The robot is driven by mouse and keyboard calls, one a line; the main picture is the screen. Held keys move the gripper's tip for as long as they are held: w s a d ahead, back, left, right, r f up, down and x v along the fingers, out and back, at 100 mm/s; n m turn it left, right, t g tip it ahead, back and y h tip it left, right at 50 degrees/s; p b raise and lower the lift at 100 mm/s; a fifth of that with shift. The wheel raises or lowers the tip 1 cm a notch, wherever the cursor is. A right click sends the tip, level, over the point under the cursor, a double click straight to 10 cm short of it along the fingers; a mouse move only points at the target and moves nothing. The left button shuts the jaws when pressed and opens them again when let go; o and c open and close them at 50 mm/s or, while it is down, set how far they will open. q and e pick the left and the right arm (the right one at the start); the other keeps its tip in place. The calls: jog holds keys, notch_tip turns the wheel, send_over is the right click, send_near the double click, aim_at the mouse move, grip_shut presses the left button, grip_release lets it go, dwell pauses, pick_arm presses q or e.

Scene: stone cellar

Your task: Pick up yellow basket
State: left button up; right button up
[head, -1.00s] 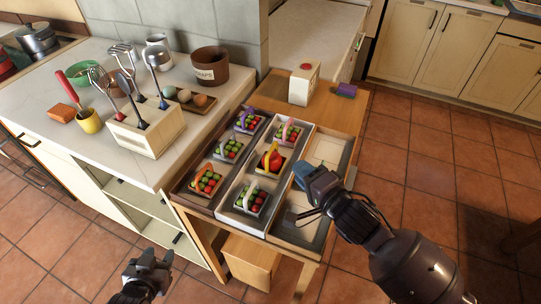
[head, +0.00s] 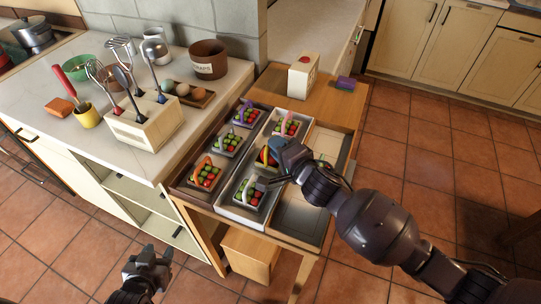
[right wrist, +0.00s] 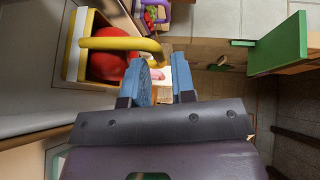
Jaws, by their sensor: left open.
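The yellow basket (head: 263,154) sits in the middle white tray (head: 225,208), between a pink-handled basket (head: 287,125) and a white-handled basket (head: 248,192). My right gripper (head: 271,167) is over its right side and hides part of it. In the right wrist view the basket's yellow handle (right wrist: 121,43) arches over something red and ends near the left blue finger. The right gripper (right wrist: 163,75) is open, with nothing seen between its fingers. My left gripper (head: 150,262) is open and empty, low over the floor, far from the baskets.
The left brown tray holds purple (head: 246,114), grey (head: 228,143) and orange (head: 205,172) baskets. The right wooden tray (head: 322,160) looks empty where visible. A cream box (head: 302,77) and a purple object (head: 345,83) stand behind. A utensil holder (head: 143,124) is on the left counter.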

jog(key=shift+w+a+f, duration=0.15)
jog(key=shift+w+a, duration=0.25)
jog(key=shift+w, duration=0.15)
grip_shut()
